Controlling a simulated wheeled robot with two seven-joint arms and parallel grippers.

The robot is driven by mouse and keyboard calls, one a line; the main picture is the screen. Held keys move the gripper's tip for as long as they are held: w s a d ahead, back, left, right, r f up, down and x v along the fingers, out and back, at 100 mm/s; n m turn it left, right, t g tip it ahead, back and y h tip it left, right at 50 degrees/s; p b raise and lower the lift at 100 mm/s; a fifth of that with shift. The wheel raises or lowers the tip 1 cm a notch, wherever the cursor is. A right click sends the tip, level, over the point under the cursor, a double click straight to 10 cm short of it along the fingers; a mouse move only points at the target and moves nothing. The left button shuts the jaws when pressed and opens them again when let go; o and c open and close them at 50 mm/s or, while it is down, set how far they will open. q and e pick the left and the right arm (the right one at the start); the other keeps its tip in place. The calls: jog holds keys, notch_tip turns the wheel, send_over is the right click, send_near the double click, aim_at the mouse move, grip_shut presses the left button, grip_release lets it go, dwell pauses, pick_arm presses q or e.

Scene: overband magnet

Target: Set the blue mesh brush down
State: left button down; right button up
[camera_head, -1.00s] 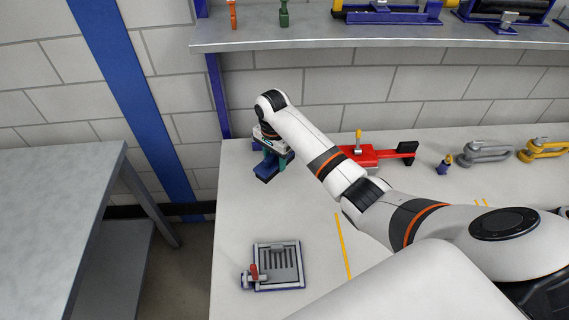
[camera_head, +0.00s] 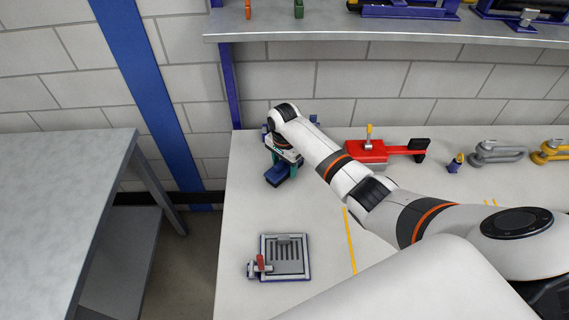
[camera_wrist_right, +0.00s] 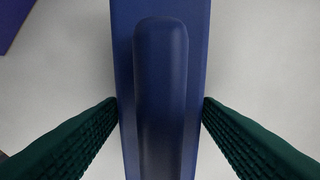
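The blue mesh brush (camera_head: 278,174) is at the left back of the white-grey bench, under my right gripper (camera_head: 283,165). In the right wrist view the brush (camera_wrist_right: 160,100) is a long blue block with a rounded raised ridge, running up the middle. The dark green ribbed fingers of my right gripper (camera_wrist_right: 160,104) meet its two long edges, so the gripper looks shut on it. The brush's underside is hidden, and I cannot tell whether it touches the bench. My left gripper is not in view.
A blue-framed slotted tray (camera_head: 285,257) with a red handle lies at the bench's front left. A red clamp (camera_head: 370,152) and grey (camera_head: 497,152) and yellow shackles (camera_head: 552,151) stand along the back. A shelf (camera_head: 400,33) hangs above. The bench between brush and tray is clear.

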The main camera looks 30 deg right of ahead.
jog(key=shift+o, duration=0.6)
notch_tip(320, 180, up, 12)
jog(key=shift+r, duration=0.2)
dwell(0.4)
